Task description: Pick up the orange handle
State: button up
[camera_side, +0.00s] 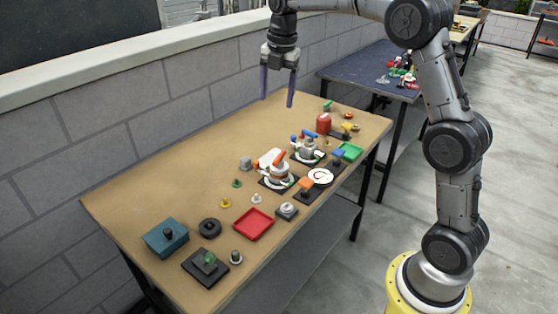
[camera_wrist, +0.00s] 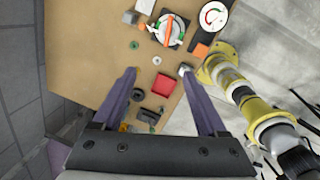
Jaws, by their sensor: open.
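The orange handle (camera_side: 278,159) sits on a round white valve-like device (camera_side: 277,176) on a dark base, near the middle of the wooden table. In the wrist view the orange handle (camera_wrist: 167,31) is near the top, upright in the picture, with the white device around it. My gripper (camera_side: 277,100) is open and empty, pointing down, high above the back of the table and well apart from the handle. In the wrist view its purple fingers (camera_wrist: 157,73) are spread, with the handle beyond their tips.
A smaller orange piece (camera_side: 306,184) and a white dial (camera_side: 321,176) stand close by the handle. A blue-handled device (camera_side: 307,148) and a red cylinder (camera_side: 323,123) are behind. A red tray (camera_side: 253,224) and teal box (camera_side: 166,238) lie nearer. A block wall runs along the back.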

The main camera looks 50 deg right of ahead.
notch_tip(320, 180, down, 6)
jog(key=w+d+g, duration=0.1)
jog(key=w+d, duration=0.2)
send_over(279, 156)
jog(key=shift+m+g, duration=0.3)
jog(key=shift+m, duration=0.1)
notch_tip(279, 156, down, 11)
jog(key=shift+w+d+r, duration=0.15)
jog(key=shift+r, duration=0.05)
jog(key=shift+f, duration=3)
grip_shut()
